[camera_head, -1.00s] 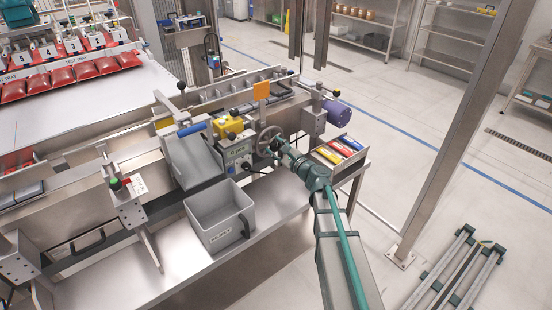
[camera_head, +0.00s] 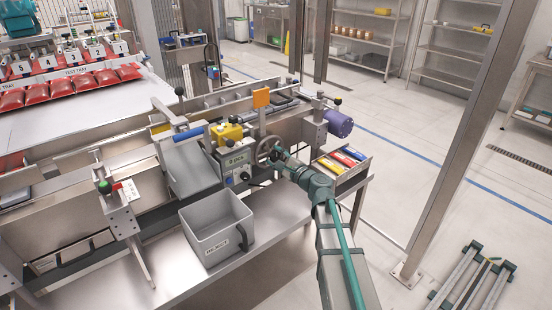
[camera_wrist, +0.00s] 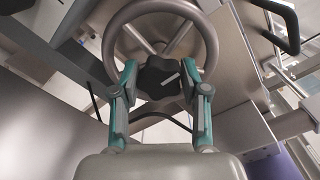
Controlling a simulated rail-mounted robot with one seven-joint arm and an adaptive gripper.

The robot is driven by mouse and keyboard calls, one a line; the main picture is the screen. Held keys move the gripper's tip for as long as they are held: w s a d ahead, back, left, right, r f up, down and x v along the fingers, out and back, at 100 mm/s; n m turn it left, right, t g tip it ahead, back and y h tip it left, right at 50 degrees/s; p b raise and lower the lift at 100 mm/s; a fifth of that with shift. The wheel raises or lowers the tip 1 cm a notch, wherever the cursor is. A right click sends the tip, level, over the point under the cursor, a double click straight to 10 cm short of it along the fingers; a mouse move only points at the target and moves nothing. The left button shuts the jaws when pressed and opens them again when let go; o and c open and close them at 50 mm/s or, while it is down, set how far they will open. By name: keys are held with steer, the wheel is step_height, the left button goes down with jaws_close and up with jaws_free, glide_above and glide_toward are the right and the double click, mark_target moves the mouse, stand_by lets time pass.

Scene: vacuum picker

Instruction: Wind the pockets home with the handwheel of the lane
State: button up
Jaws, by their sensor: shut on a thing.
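The handwheel (camera_head: 268,149) is a grey spoked wheel on the front of the lane, right of the grey control box. It fills the upper middle of the wrist view (camera_wrist: 111,38), with a dark hub (camera_wrist: 158,78) at its centre. My gripper (camera_head: 277,155) is at the wheel from the front. In the wrist view its two teal fingers (camera_wrist: 159,82) stand on either side of the dark hub and are shut on it. The pockets along the lane (camera_head: 283,98) are small and partly hidden behind the lane's wall.
A grey bin (camera_head: 216,244) stands on the steel table left of my arm. A tray with red, yellow and blue packs (camera_head: 345,160) sits right of the wheel. A purple motor (camera_head: 339,123) is at the lane's right end. A steel post (camera_head: 437,170) stands farther right.

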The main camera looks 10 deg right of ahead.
steer(key=o, duration=1.1)
steer(key=shift+o, duration=0.2)
steer(key=v, duration=1.2)
